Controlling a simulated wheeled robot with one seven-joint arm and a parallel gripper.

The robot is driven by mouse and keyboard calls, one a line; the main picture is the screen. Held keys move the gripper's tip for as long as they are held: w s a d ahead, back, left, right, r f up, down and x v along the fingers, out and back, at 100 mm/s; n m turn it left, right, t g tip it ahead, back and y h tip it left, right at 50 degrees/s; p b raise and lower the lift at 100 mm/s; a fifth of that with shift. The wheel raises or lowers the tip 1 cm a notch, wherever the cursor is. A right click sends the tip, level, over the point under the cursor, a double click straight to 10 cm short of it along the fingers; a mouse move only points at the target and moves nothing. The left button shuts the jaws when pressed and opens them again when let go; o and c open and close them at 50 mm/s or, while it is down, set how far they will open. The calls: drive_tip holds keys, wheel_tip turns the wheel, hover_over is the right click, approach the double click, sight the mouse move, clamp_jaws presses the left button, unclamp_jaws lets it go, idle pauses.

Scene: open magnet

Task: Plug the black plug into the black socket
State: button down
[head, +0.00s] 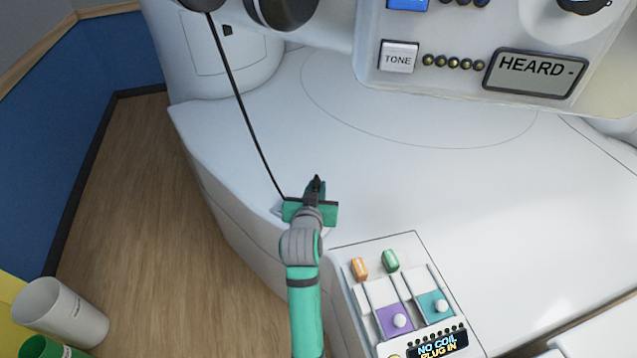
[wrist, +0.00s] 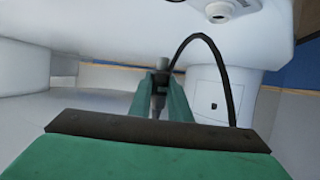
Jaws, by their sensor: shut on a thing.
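My gripper (head: 315,188) is shut on the black plug (head: 317,182), above the front left edge of the white bench. In the head view only the plug's dark tip shows past the fingers. In the wrist view the plug (wrist: 161,64) sits between the two green fingers (wrist: 161,88), its lower part partly hidden. A black cable (head: 243,105) runs from the top of the head view down to the gripper. It arches to the right in the wrist view (wrist: 211,45). I cannot clearly make out the black socket.
A small black square (head: 228,30) is on an outlined panel of the white housing. A control box (head: 410,300) with orange and green pieces and purple and teal sliders lies right of my arm; its display reads "NO COIL PLUG IN". The bench top (head: 430,190) beyond is clear.

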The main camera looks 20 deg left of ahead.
drive_tip(key=shift+s+a+f, duration=0.1)
drive_tip(key=shift+f, duration=3.65)
drive_tip(key=shift+f, duration=1.4)
drive_tip(key=c, duration=1.6)
unclamp_jaws()
drive_tip(key=shift+o, duration=0.2)
drive_tip(key=shift+s, duration=0.15)
drive_tip(key=v, duration=1)
drive_tip(key=shift+s+d+r, duration=0.15)
drive_tip(key=shift+s+d, duration=0.1)
drive_tip(key=shift+s, duration=0.05)
